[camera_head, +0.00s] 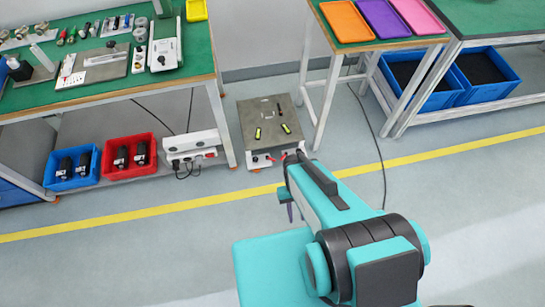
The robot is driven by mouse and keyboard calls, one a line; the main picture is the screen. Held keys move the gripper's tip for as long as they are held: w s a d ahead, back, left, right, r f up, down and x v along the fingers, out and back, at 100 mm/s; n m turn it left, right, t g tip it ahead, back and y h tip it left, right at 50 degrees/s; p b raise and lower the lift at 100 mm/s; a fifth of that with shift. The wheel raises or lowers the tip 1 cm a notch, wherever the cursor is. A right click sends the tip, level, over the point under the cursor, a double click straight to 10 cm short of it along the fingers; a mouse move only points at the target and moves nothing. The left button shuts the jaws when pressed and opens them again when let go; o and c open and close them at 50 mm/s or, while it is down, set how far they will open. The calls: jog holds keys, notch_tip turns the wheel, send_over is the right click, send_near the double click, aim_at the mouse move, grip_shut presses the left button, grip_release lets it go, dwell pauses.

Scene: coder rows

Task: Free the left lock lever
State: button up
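A grey metal-topped box (273,112) stands on the floor between two benches. Two small yellow-and-black pieces lie on its top, one at left (258,133) and one at right (286,129). Small red and dark parts (268,157) show on its pale front face, partly behind my arm. I cannot tell which part is the left lock lever, or whether it is locked. My teal arm reaches from the lower right towards the box front. My gripper is at the arm's far end, mostly hidden by the arm; its fingers cannot be made out.
A green-topped bench (110,95) with tools stands at left, with a blue bin (72,184) and a red bin (127,177) below. A bench with coloured trays (345,21) stands at right. A cable lies right of the box. Open floor surrounds the yellow line.

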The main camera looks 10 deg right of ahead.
jog(key=shift+f, duration=0.1)
jog(key=n+t+b, duration=0.5)
jog(key=n+b, duration=0.5)
jog(key=b, duration=2)
send_over(271, 159)
jog(key=d, duration=0.1)
notch_tip(271, 159, down, 13)
jog(key=shift+s, duration=0.15)
jog(key=shift+f, duration=0.2)
notch_tip(271, 159, down, 14)
jog(key=b, duration=0.5)
jog(key=shift+r, duration=0.15)
grip_shut()
